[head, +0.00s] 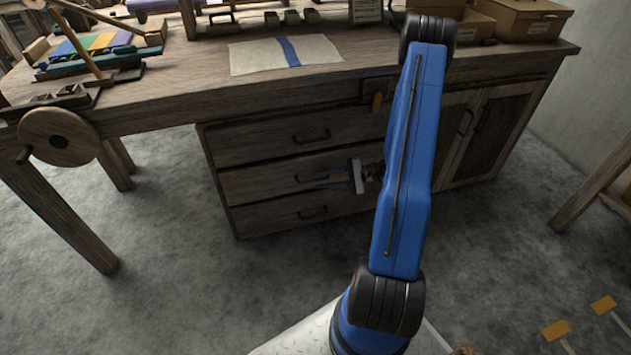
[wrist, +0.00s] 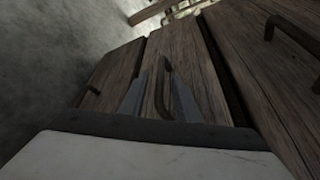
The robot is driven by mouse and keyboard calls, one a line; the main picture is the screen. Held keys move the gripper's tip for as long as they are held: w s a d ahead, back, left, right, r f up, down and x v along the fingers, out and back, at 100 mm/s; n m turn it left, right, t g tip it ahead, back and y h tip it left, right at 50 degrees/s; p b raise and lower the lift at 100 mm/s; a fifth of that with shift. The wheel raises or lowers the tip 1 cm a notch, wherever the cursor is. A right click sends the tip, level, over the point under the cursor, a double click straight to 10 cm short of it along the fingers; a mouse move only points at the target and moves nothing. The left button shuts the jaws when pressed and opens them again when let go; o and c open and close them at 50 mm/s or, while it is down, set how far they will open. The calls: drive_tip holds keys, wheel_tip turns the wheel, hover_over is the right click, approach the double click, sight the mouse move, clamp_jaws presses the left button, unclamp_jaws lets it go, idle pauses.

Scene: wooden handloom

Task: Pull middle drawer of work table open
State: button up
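The wooden work table (head: 188,92) has a stack of three drawers at its front left. The middle drawer (head: 250,185) looks shut, about level with the drawers above and below. Its dark curved handle (wrist: 163,82) shows in the wrist view between the two grey fingers of my gripper (wrist: 158,92). The fingers are apart, one on each side of the handle, with space visible beside it; I cannot tell whether either touches it. In the head view my gripper (head: 330,181) is in front of the middle drawer, and its fingers partly hide the handle.
The top drawer handle (head: 312,137) and bottom drawer handle (head: 313,213) are close above and below. A cupboard with doors (head: 490,125) is to the right. A cloth with a blue stripe (head: 260,57) lies on the tabletop. Bare floor (head: 180,265) lies in front of the drawers.

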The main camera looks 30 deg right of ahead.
sight(319, 180)
drive_tip(key=shift+x, duration=1.6)
clamp_jaws()
